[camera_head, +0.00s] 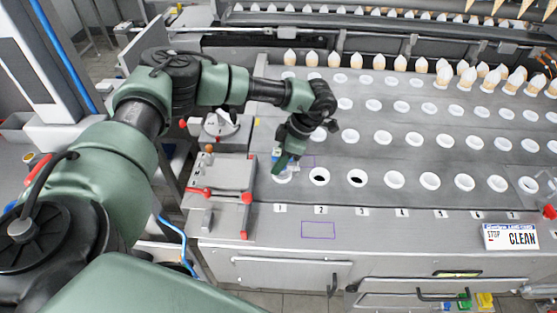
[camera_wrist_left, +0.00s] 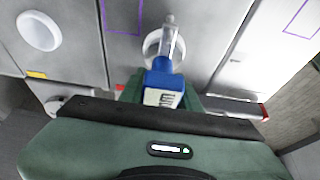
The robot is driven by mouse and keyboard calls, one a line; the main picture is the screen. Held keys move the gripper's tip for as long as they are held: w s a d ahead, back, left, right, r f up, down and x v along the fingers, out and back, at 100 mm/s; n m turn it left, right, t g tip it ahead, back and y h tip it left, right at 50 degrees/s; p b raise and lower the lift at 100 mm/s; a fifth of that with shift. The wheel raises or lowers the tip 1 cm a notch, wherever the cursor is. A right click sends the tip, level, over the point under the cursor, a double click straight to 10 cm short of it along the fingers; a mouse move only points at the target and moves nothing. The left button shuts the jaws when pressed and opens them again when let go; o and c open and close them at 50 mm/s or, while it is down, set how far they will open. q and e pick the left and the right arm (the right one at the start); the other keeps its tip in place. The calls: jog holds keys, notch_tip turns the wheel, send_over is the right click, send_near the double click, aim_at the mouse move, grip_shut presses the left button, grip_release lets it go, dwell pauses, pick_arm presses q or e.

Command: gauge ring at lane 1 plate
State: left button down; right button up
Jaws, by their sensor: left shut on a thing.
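My left gripper (camera_head: 286,160) is shut on a blue gauge (camera_wrist_left: 164,82) with a white display face and a clear tip. The gauge shows only as a small blue and white patch in the head view (camera_head: 278,156). The white ring at lane 1 (camera_head: 282,178) is in the front row, above the label 1, partly hidden by the gripper. In the left wrist view the clear tip lies across the lane 1 ring (camera_wrist_left: 150,47); I cannot tell whether it touches. My right gripper is not in view.
Lanes 2 and 3 have rings with dark openings (camera_head: 319,177). Other white rings sit in rows on the steel plate (camera_head: 400,160). A fixture with red knobs (camera_head: 222,180) stands left of lane 1. White-tipped cones (camera_head: 470,78) stand at the back right. A CLEAN sign (camera_head: 511,236) is at front right.

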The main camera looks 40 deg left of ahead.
pick_arm(q)
jog(key=c, duration=0.9)
grip_release()
jog(key=b+v, duration=0.2)
jog(key=v, duration=0.4)
jog(key=shift+w+d+r+b, duration=0.15)
jog(key=shift+d+r+b, duration=0.05)
jog(key=shift+r+b, duration=0.1)
jog(key=shift+d+r, duration=0.1)
jog(key=shift+r, duration=0.5)
jog(key=shift+f, duration=0.15)
